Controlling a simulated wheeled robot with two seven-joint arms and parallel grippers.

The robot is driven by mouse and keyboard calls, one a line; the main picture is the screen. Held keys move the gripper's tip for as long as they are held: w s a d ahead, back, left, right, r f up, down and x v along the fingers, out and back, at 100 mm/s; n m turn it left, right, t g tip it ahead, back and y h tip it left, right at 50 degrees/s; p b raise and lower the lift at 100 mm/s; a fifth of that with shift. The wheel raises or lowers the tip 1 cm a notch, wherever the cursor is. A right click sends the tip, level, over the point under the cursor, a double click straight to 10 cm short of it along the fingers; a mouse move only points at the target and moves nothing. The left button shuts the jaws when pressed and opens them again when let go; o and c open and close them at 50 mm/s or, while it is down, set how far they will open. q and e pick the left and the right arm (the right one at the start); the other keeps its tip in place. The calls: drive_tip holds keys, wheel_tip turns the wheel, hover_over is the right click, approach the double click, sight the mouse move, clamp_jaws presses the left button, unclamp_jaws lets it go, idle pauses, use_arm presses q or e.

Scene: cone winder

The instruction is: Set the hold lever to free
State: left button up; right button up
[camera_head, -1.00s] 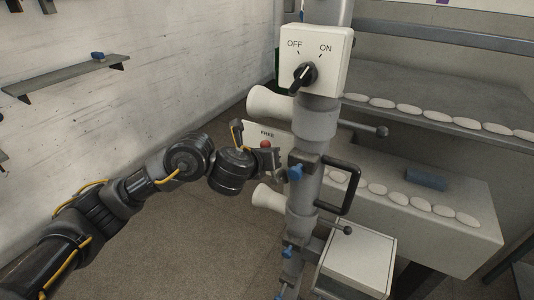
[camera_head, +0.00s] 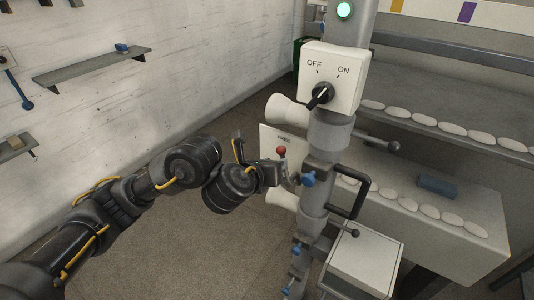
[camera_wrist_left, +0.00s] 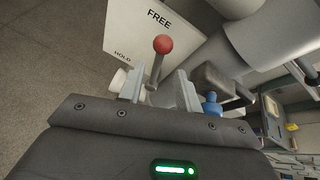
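The hold lever has a red ball knob (camera_head: 282,150) on a short grey stem. It stands in front of a white plate (camera_head: 268,141) marked FREE, beside the grey column. In the left wrist view the red knob (camera_wrist_left: 163,45) shows between the printed words FREE and HOLD, closer to FREE. I cannot tell its exact setting. My left gripper (camera_head: 279,173) is at the lever, just below the knob. In the left wrist view the gripper (camera_wrist_left: 157,90) has its fingers apart, with the stem between them and gaps showing at both sides. My right gripper is out of view.
A white switch box (camera_head: 334,78) marked OFF and ON is on the column above, with a lit green lamp (camera_head: 344,10) higher up. A black handle (camera_head: 358,190) and blue knobs (camera_head: 307,179) are close beside the lever. The floor (camera_head: 170,265) at lower left is clear.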

use_arm(q)
drive_tip(key=p+v, duration=0.2)
drive_tip(key=v, duration=0.1)
drive_tip(key=shift+s+a+r+p, duration=0.1)
drive_tip(key=shift+s+a+p, duration=0.05)
drive_tip(key=shift+s+p, duration=0.15)
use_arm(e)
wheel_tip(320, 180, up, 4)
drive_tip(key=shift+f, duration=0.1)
use_arm(q)
drive_tip(key=shift+w, duration=0.1)
